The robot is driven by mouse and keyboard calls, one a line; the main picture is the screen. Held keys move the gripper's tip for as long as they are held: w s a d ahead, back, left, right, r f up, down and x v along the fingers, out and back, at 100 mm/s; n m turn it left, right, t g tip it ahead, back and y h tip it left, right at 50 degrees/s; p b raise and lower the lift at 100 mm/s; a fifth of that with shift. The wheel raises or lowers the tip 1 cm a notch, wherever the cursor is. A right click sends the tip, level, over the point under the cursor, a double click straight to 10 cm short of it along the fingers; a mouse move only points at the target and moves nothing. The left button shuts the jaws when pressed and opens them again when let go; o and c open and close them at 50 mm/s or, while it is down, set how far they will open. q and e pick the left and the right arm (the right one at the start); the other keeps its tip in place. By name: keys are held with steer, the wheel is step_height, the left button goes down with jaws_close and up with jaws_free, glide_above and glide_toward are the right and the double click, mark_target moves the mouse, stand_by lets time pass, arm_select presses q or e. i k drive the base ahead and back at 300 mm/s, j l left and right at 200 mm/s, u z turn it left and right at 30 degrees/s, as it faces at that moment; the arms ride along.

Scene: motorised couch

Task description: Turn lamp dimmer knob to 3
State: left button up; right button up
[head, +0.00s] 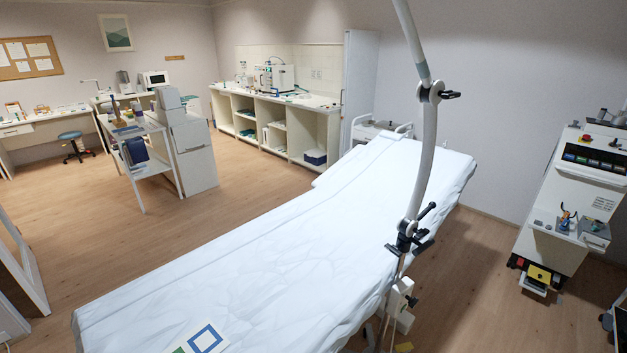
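A pale curved pole (430,140), possibly part of the lamp, rises beside the couch and leaves the top of the head view, so no lamp head shows. It has a black clamp (430,93) high up and a larger black clamp (408,238) at the couch's right edge. A small pale box (400,297) with dark parts sits below that clamp. I cannot make out a dimmer knob or its numbers. Neither of my grippers is in view.
A long couch (290,245) with a white cover fills the middle. A white machine (575,190) with a yellow item (538,275) at its foot stands at right. Wooden floor (100,240) is clear at left.

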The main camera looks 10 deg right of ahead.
mark_target(413, 300)
steer(key=z, duration=1.15)
steer(key=u, duration=1.65)
steer(key=k+l, duration=0.5)
steer(key=l, duration=0.25)
steer(key=k+l, duration=0.2)
steer(key=l, duration=0.15)
